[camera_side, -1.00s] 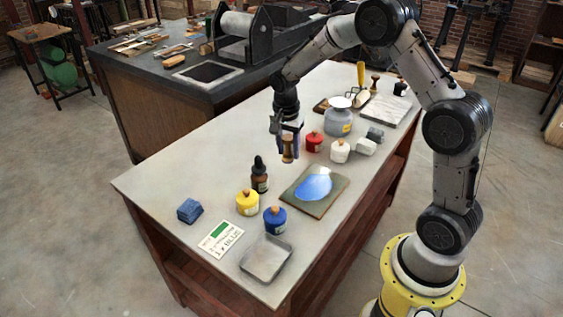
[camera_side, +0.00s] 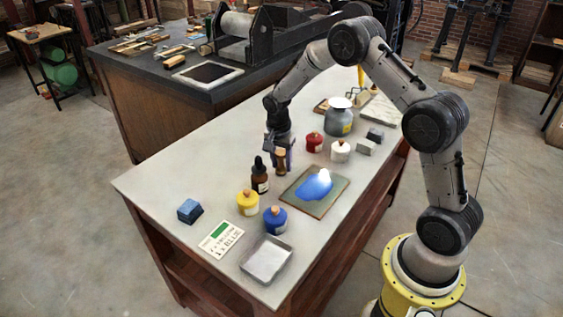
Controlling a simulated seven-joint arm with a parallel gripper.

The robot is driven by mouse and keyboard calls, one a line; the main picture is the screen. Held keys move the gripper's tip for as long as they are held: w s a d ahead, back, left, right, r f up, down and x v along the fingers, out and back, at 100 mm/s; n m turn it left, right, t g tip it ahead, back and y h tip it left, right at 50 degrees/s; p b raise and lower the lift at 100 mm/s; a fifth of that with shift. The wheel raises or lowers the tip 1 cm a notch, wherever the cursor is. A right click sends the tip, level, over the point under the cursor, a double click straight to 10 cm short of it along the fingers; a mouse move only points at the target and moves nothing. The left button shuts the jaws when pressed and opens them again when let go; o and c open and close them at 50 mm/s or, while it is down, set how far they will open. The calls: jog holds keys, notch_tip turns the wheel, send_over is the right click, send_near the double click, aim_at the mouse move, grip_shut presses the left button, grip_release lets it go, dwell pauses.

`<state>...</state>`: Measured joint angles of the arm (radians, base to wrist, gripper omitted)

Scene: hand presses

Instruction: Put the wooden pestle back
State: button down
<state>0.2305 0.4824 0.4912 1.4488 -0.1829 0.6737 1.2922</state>
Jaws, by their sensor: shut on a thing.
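The wooden pestle (camera_side: 281,162) is upright in my gripper (camera_side: 279,151), in the side view. My gripper points down and its jaws are shut on the pestle's upper part. The pestle's lower end is at or just above the pale tabletop; I cannot tell if it touches. It stands behind the dark dropper bottle (camera_side: 259,177) and to the left of the red jar (camera_side: 314,142).
A slab (camera_side: 313,208) with a blue patch lies to the front right. Yellow (camera_side: 247,202), blue (camera_side: 275,220) and white (camera_side: 340,150) jars stand around, with a grey pot (camera_side: 339,120) behind. The tabletop left of my gripper is clear.

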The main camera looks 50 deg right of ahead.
jog(key=shift+c, duration=1.9)
grip_release()
jog(key=shift+f, duration=0.1)
jog(key=r, duration=0.4)
jog(key=a+r, duration=0.1)
jog(key=r, duration=0.7)
jog(key=shift+s+a+r, duration=0.2)
jog(key=shift+a+r, duration=0.1)
jog(key=s+a+r+n+t, duration=0.2)
jog(key=s+a+r+n, duration=0.4)
jog(key=s+r, duration=0.55)
jog(key=s+a+n+t, duration=0.1)
jog(key=s+a+n, duration=0.1)
jog(key=s, duration=0.4)
jog(key=s+a+n+t+y, duration=0.1)
jog(key=s+a+n, duration=0.1)
jog(key=s+n, duration=0.2)
jog(key=s+a+n+t, duration=0.1)
jog(key=s+n, duration=0.2)
jog(key=s, duration=0.4)
jog(key=shift+s+a+r+n, duration=0.35)
jog(key=shift+s+a+n, duration=0.05)
